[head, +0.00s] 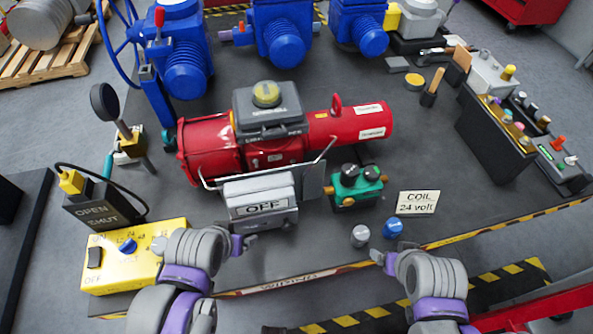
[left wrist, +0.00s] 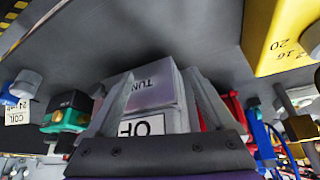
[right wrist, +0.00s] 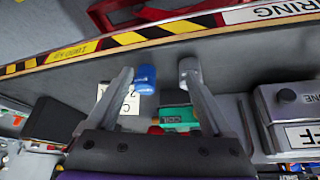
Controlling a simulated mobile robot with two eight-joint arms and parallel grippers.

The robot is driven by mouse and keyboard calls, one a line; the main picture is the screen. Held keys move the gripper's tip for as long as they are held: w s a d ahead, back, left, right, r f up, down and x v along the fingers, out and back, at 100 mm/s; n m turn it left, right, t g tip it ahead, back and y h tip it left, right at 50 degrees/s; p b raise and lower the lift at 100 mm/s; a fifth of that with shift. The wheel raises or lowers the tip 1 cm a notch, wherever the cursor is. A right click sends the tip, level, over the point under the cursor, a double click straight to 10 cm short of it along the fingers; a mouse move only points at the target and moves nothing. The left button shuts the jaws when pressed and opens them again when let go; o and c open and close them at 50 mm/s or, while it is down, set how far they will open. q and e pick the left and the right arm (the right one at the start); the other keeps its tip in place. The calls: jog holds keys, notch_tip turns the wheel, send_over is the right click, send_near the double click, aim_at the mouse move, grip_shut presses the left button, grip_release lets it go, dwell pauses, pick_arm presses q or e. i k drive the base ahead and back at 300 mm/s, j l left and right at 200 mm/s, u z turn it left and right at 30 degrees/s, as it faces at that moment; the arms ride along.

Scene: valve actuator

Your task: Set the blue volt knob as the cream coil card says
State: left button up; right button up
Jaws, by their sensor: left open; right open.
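The blue volt knob (head: 128,246) sits on the yellow box (head: 110,282) at the left front, with a "24" mark near it; its exact setting is too small to tell. The cream coil card (head: 416,203) reads "COIL 24 volt" and stands at the right. My left gripper (head: 248,242) is open and empty, right of the yellow box and in front of the grey "OFF" box (head: 260,199). My right gripper (head: 377,256) is open and empty, near a separate blue knob (head: 393,228) and a grey knob (head: 360,235) by the card.
A grey knob (head: 158,243) is also on the yellow box, close to my left arm. A black "OPEN/SHUT" box (head: 103,210) stands behind it. A red actuator (head: 275,143) fills the middle of the table, and a green block (head: 357,192) stands right of the "OFF" box.

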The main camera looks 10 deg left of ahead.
aim_at(128, 246)
jog(key=k+j+u, duration=0.1)
jog(key=u, duration=0.9)
jog(key=l+u, duration=0.1)
jog(key=u, duration=0.3)
jog(key=k+u, duration=0.1)
jog(key=u, duration=0.25)
jog(key=l+u, duration=0.1)
jog(key=u, duration=0.3)
